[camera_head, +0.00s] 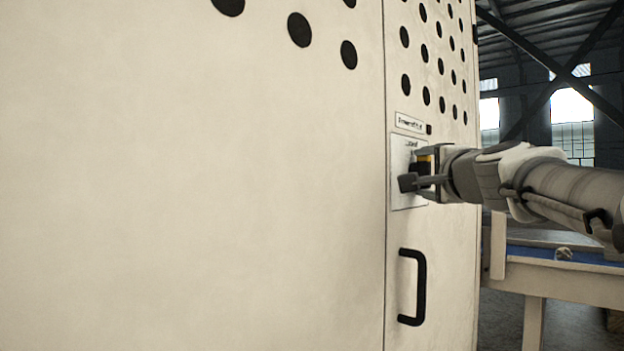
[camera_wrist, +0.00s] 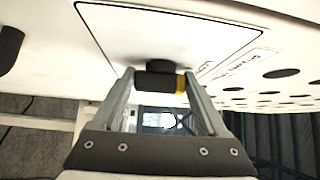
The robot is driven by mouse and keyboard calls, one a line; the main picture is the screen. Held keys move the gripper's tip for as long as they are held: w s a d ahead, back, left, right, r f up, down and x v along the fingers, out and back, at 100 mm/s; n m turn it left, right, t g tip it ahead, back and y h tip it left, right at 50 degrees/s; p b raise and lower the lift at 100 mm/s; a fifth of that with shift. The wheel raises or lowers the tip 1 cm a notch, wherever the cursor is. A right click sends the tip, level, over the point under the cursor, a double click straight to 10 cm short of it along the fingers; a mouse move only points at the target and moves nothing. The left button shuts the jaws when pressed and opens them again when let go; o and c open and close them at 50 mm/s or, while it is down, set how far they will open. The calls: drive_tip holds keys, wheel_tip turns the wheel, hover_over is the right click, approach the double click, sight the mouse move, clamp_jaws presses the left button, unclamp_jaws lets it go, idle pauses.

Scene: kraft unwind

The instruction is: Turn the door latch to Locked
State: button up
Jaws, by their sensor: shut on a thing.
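The door latch is a black knob with a yellow mark (camera_wrist: 155,80), set on a pale plate (camera_head: 403,200) on the cabinet door. In the wrist view the knob lies between the two fingers of my gripper (camera_wrist: 160,88), which is shut on it. In the head view my gripper (camera_head: 424,178) reaches the plate from the right and hides most of the latch. Lettering on the plate is partly covered and too small to read, so I cannot tell which position the latch points to.
A black door handle (camera_head: 420,287) sits below the latch plate and shows at the wrist view's left edge (camera_wrist: 10,48). A small label (camera_head: 409,123) is above the plate. The perforated cabinet (camera_head: 250,190) fills the left.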

drive_tip(key=o, duration=1.3)
drive_tip(key=shift+c, duration=0.2)
drive_tip(key=s+d+b, duration=0.1)
drive_tip(key=s+d, duration=0.3)
drive_tip(key=shift+s, duration=0.15)
drive_tip(key=shift+d, duration=0.1)
idle(0.3)
